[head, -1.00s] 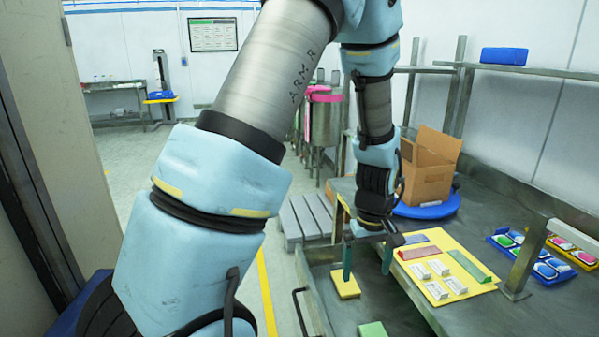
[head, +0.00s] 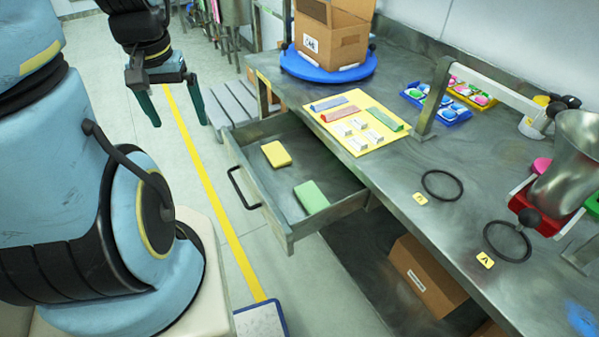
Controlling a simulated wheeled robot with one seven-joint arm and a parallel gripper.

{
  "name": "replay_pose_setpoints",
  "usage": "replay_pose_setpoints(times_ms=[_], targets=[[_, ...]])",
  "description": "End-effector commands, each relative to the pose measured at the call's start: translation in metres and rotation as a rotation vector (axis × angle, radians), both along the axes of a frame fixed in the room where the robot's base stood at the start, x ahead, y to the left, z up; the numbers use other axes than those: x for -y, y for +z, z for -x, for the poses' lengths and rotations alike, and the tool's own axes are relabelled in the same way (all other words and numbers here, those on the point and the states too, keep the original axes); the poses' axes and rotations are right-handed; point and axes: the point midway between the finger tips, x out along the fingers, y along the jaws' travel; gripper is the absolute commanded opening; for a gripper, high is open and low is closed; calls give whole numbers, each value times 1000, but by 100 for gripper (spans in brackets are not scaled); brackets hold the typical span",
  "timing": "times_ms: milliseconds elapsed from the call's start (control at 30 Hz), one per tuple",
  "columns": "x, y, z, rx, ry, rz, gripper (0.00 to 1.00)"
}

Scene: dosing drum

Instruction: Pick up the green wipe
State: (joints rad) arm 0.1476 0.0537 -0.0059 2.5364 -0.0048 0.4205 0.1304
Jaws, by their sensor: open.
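The green wipe (head: 311,196) lies flat in an open metal drawer (head: 232,156) under the workbench, near the drawer's front right corner. A yellow wipe (head: 276,154) lies in the same drawer, further back and left. My gripper (head: 176,106) hangs at the upper left, outside the drawer and over the floor. Its two green fingers are spread apart and point down with nothing between them. The gripper is clear of both wipes.
The drawer has a raised rim and a black handle (head: 237,188). On the bench (head: 385,192) are a yellow mat (head: 318,106) with colored strips and white blocks, a cardboard box (head: 332,40) on a blue turntable, black rings and a metal hopper (head: 573,165).

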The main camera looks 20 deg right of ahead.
Motion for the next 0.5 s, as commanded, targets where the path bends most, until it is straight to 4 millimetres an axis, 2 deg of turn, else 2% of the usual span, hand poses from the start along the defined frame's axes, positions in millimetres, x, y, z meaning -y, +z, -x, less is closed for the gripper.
replay_pose_setpoints(times_ms=[33, 267, 500], targets=[[12, -13, -4, -8, -115, -12, 100], [87, -64, -21, -24, -877, -80, 100], [174, -125, -14, -28, -1708, -138, 100]])
